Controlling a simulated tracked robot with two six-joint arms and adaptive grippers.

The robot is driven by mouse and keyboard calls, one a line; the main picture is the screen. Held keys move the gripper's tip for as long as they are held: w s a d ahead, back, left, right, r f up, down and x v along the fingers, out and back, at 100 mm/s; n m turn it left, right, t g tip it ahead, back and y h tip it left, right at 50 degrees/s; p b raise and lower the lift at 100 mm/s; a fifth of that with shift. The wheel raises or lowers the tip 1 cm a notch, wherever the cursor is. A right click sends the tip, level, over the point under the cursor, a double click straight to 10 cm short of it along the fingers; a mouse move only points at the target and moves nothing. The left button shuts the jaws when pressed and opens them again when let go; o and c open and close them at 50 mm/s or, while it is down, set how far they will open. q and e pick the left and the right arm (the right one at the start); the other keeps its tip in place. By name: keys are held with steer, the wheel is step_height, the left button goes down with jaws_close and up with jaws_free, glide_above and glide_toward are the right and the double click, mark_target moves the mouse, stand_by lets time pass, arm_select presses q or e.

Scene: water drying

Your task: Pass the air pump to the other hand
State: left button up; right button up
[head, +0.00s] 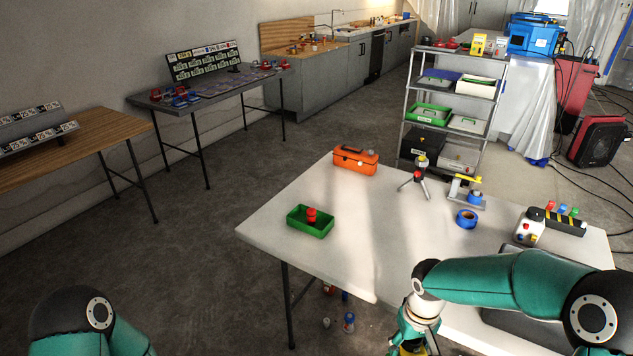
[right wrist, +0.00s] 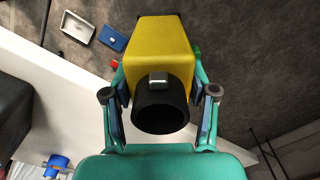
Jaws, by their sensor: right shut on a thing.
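The air pump (right wrist: 155,50) is a yellow block with a black round open end, and it fills the middle of the right wrist view. My right gripper (right wrist: 160,88) is shut on it, with one finger on each side. In the head view only a sliver of yellow shows under my right gripper (head: 410,340) at the bottom edge, by the front edge of the white table (head: 330,250). The rest of the pump is cut off there. My left arm shows at the lower left of the head view, but its gripper is out of view.
A green bin (head: 297,224) with a red item, an orange toolbox (head: 355,160), a small tripod (head: 417,184) and a blue tape roll (head: 466,218) stand on the table. Small items (head: 348,322) lie on the floor below. Floor left of the table is clear.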

steer(key=shift+w+a+m, duration=0.2)
steer(key=shift+w+m, duration=0.1)
steer(key=shift+m, duration=0.5)
